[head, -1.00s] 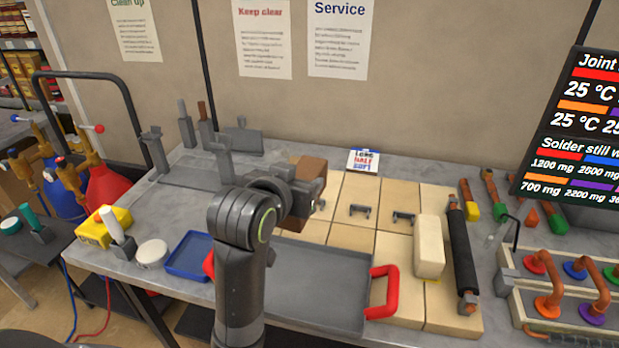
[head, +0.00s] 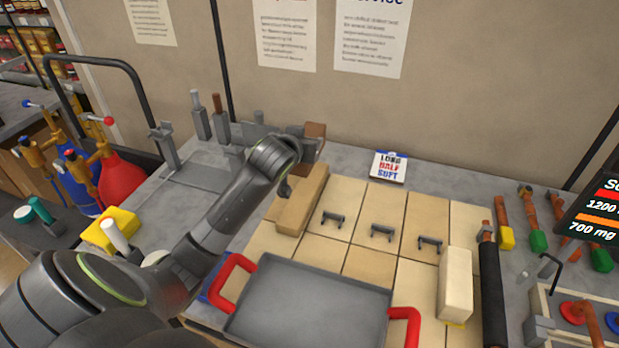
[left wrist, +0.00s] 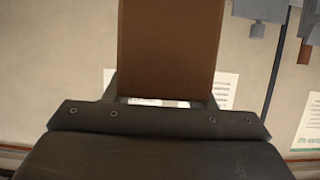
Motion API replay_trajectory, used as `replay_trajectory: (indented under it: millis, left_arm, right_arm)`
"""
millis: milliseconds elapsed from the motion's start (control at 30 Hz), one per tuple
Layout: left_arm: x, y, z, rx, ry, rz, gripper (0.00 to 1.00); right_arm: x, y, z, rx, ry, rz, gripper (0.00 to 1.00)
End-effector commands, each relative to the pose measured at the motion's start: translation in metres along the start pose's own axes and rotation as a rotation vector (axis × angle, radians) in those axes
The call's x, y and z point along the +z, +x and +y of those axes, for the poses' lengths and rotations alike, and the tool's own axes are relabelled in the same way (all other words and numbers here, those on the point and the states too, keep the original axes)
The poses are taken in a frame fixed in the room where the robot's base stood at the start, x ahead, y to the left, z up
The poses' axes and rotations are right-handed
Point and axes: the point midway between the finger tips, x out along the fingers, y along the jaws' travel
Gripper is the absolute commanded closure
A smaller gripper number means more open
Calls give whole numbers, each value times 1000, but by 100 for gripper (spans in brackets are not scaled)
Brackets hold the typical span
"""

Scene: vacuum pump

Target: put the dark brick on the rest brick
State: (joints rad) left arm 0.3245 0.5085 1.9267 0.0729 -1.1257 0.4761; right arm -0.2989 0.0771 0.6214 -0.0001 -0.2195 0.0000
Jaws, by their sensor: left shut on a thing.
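The dark brick (head: 316,132) is brown and partly hidden behind my left gripper (head: 303,146) in the head view. It fills the upper middle of the left wrist view (left wrist: 168,45), between the fingers. My left gripper is shut on it and holds it near the back edge of the bench, beyond the tan brick. A light tan brick (head: 303,200) lies lengthwise on the pale tiles at the left. A cream brick (head: 455,285) lies at the right. I cannot tell which of these is the rest brick. My right gripper is not in view.
A grey tray (head: 308,305) with red handles lies in front. Several small dark brackets (head: 381,232) sit on the pale tiles (head: 412,212). A dark roller (head: 491,290) lies right of the cream brick.

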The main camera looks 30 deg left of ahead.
Motion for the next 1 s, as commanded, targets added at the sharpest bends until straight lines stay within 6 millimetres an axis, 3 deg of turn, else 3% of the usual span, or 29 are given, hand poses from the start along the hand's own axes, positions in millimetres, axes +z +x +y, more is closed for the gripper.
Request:
replay_trajectory:
  millis: [133, 333, 733, 1000]
  left_arm:
    - [14, 7, -2, -1, -5, 0, 100]
    - [44, 19, -2, 0, -2, 3, 100]
    - [81, 35, -2, 0, -2, 3, 100]
    - [89, 38, -1, 1, 0, 8, 100]
  right_arm:
    - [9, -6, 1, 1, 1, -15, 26]
    - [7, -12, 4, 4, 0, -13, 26]
    - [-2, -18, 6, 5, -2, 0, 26]
    - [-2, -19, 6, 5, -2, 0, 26]
